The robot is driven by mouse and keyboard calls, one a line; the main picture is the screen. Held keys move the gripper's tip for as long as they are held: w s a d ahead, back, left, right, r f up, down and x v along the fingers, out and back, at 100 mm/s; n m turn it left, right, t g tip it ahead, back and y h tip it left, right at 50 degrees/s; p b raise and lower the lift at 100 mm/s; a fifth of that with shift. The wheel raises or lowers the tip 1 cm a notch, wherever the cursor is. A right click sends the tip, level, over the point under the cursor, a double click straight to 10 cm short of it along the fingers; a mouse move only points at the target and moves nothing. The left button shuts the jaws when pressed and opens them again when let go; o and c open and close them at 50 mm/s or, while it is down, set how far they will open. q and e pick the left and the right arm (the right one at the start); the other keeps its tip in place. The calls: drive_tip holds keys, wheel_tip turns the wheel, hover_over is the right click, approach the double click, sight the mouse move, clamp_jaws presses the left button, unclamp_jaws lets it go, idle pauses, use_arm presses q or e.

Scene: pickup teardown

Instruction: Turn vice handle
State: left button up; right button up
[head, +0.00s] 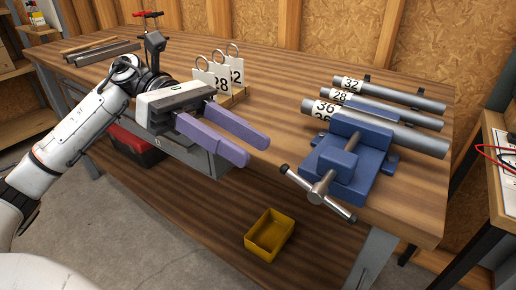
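A blue vice (346,170) is mounted at the right front edge of the wooden workbench. Its handle (318,194) is a metal bar with dark end caps, lying slantwise across the vice's front screw. A grey pipe tagged 36 (390,128) lies across the top of the vice; I cannot tell whether the jaws grip it. My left gripper (250,146) is to the left of the vice, apart from the handle. Its two purple fingers are spread with a gap between them, and nothing is held. My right gripper is out of view.
Pipes tagged 28 (384,107) and 32 (405,95) lie behind the vice. Number tags with rings (222,73) stand behind my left gripper. A yellow bin (270,235) sits on the lower shelf (190,220). A side table (497,150) stands at right.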

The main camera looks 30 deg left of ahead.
sight(311, 189)
use_arm(q)
drive_tip(key=shift+d, duration=0.1)
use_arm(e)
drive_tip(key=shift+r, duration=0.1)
